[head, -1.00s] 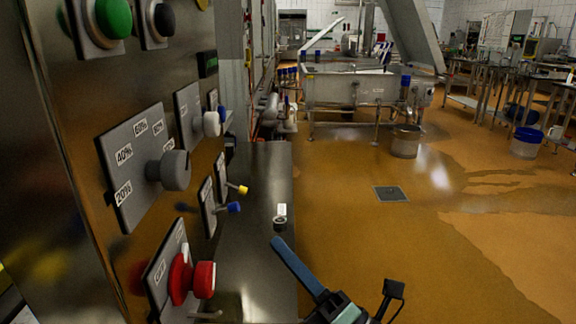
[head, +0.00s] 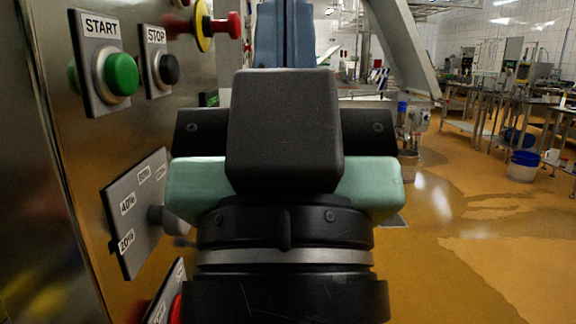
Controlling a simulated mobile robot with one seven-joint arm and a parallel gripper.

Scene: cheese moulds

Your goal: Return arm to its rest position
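My gripper (head: 285,32) fills the middle of the head view, close to the camera and pointing up in the picture. Its black and pale green body and black wrist show large, with blue finger parts at the top edge. The fingertips are cut off or hidden, so I cannot tell whether it is open or shut. I see nothing held in it. It is to the right of the metal control panel (head: 60,215) and overlaps part of it in the picture.
The panel carries a green START button (head: 121,74), a black STOP button (head: 168,69), a red and yellow knob (head: 220,25) and a grey percentage dial plate (head: 135,210). On the right is orange floor (head: 480,270), with a blue-rimmed bucket (head: 523,167) and steel tables behind.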

